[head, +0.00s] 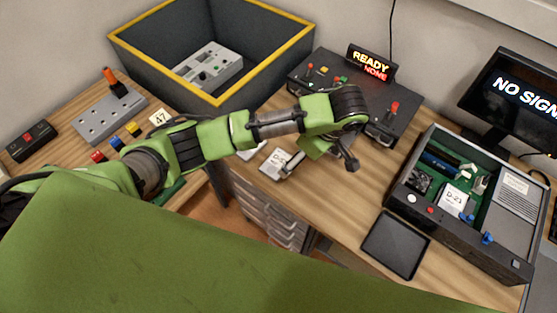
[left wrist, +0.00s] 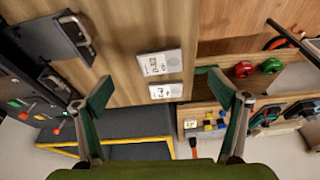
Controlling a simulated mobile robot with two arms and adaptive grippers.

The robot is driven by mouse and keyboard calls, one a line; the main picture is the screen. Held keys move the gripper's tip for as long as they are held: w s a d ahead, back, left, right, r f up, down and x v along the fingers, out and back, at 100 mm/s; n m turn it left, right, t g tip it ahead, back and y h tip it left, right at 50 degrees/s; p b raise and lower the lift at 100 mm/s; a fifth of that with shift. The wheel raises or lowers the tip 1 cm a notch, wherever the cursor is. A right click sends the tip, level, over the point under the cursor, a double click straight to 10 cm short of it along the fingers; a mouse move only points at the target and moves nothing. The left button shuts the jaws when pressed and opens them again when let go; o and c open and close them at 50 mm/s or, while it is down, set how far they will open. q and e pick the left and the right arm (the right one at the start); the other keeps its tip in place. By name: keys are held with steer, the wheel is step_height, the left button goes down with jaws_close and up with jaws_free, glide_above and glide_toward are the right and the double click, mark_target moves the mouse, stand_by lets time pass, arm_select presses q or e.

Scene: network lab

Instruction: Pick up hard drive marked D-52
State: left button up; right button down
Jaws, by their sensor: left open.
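A small grey-white hard drive (head: 273,164) lies on the wooden desk near its front edge. Its label begins "D-5"; my gripper covers the rest. A second drive (head: 248,151) lies beside it, mostly behind my arm. The left wrist view shows both flat drives side by side, the larger-looking one (left wrist: 160,63) and the other (left wrist: 166,91); I cannot read their labels surely there. My left gripper (head: 322,161) is open and empty above the desk. In the left wrist view its spread fingers (left wrist: 160,84) frame the drives without touching them. My right gripper is not in view.
An open computer case (head: 408,205) at right holds a drive marked D-23 (head: 453,199). A black tray (head: 396,244) lies left of it. A control box (head: 340,95) with a READY sign and a yellow-rimmed bin (head: 150,75) stand behind.

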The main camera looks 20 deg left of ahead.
arm_select(q)
steer(key=a+r+n, duration=0.1)
steer(key=b, duration=0.2)
glide_toward(277, 163)
steer(key=shift+d+f+y, duration=0.1)
steer(key=shift+f+y, duration=0.3)
steer(key=shift+f, duration=0.6)
steer(key=p+x, duration=0.1)
steer(key=x, duration=0.4)
steer(key=shift+a+f+p, duration=0.1)
steer(key=shift+a+p, duration=0.1)
steer(key=shift+p, duration=0.2)
steer(key=shift+w+a+f, duration=0.1)
steer(key=shift+f, duration=0.3)
steer(key=c, duration=1.4)
